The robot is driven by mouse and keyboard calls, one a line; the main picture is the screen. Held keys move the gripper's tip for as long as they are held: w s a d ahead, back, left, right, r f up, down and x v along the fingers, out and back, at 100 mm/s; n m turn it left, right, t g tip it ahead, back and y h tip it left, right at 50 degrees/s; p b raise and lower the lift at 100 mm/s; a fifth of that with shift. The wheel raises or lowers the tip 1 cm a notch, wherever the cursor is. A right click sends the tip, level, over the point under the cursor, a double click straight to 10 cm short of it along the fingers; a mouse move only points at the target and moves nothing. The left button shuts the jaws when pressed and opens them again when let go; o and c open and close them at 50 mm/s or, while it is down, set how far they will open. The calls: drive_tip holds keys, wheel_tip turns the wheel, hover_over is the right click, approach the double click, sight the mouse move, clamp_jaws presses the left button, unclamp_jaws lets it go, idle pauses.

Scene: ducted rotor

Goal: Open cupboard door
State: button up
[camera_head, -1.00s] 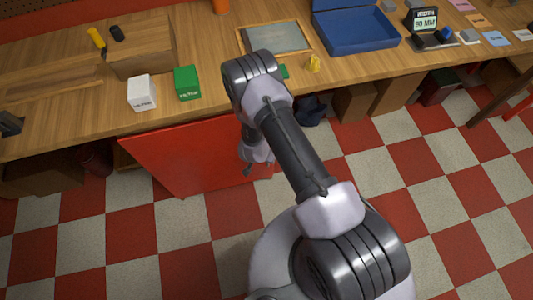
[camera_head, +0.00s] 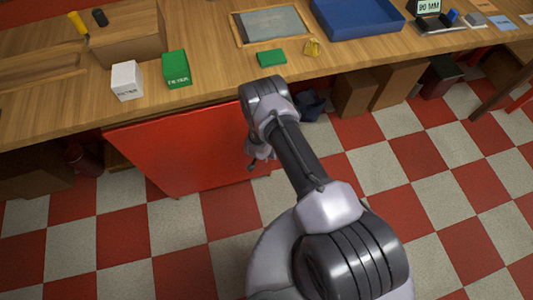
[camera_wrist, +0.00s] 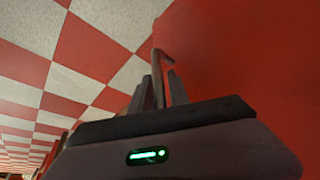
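The red cupboard door (camera_head: 185,150) hangs under the front edge of the wooden bench and stands at an angle out over the floor. In the wrist view its red face (camera_wrist: 245,70) fills the right side. My gripper (camera_head: 260,160) is at the door's right part in the head view, partly hidden by my own arm. In the wrist view the grey fingers (camera_wrist: 160,85) are close beside the red face.
The bench (camera_head: 215,95) carries a white box (camera_head: 127,80), a green box (camera_head: 177,68) and a blue tray (camera_head: 358,15). Brown boxes (camera_head: 400,83) stand under it at the right. The checkered floor (camera_head: 440,190) in front is clear.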

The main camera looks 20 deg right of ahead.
drive_tip(key=shift+c, duration=0.4)
clamp_jaws()
idle(0.9)
